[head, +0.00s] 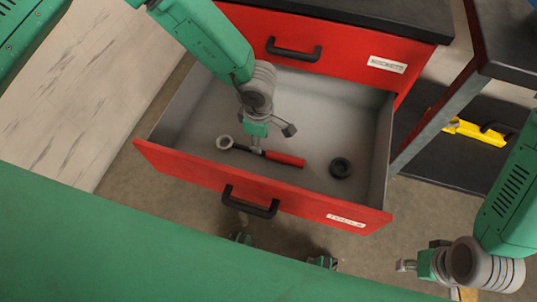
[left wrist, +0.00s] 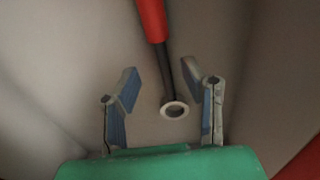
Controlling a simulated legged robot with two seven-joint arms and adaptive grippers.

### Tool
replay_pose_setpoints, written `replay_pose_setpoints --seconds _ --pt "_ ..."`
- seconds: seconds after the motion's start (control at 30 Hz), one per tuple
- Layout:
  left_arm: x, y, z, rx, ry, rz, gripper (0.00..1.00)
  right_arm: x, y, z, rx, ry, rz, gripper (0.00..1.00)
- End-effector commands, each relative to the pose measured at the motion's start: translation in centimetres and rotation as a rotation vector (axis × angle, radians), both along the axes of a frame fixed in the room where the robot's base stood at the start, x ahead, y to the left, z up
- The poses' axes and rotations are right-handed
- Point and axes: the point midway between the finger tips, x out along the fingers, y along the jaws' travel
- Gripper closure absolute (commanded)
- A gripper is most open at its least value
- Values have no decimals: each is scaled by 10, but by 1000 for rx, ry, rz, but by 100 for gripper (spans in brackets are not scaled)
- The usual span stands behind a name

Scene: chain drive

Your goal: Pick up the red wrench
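The red wrench lies in the open lower drawer (head: 160,153); its red handle (head: 285,159) points right and its pale ring end (head: 224,142) is at the left. My left gripper (head: 271,142) is inside the drawer, over the wrench's dark shaft, and hides part of it. In the left wrist view the gripper (left wrist: 160,82) is open, its two fingers apart on either side of the dark shaft (left wrist: 165,70), with nothing gripped. The ring end (left wrist: 174,109) lies between the fingers. My right gripper (head: 408,264) is outside the drawer at the lower right; its fingers are unclear.
A black ring (head: 340,167) lies in the drawer right of the wrench. The drawer walls surround both. A shut red drawer (head: 340,50) is above. A dark table (head: 505,40) and a yellow tool (head: 475,130) are at the right.

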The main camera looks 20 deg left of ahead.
Motion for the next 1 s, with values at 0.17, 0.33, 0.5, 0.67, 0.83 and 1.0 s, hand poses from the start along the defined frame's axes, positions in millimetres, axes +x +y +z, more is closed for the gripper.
replay_pose_setpoints --seconds 0.17,0.33,0.5,0.67,0.83,1.0 --pt "0 1 -10 -1 0 1 63 0 0 -3 0 0 0 60" --pt "-1 1 -31 1 1 1 63 0 0 -13 0 0 0 60" --pt "-1 1 -56 1 0 1 63 0 0 -23 0 0 0 60" --pt "-1 1 -59 0 -1 1 63 0 0 -22 0 0 0 60" --pt "-1 1 -58 0 0 1 87 0 0 -22 0 0 0 60" --pt "-1 1 -58 0 0 1 100 0 0 -22 0 0 0 60"
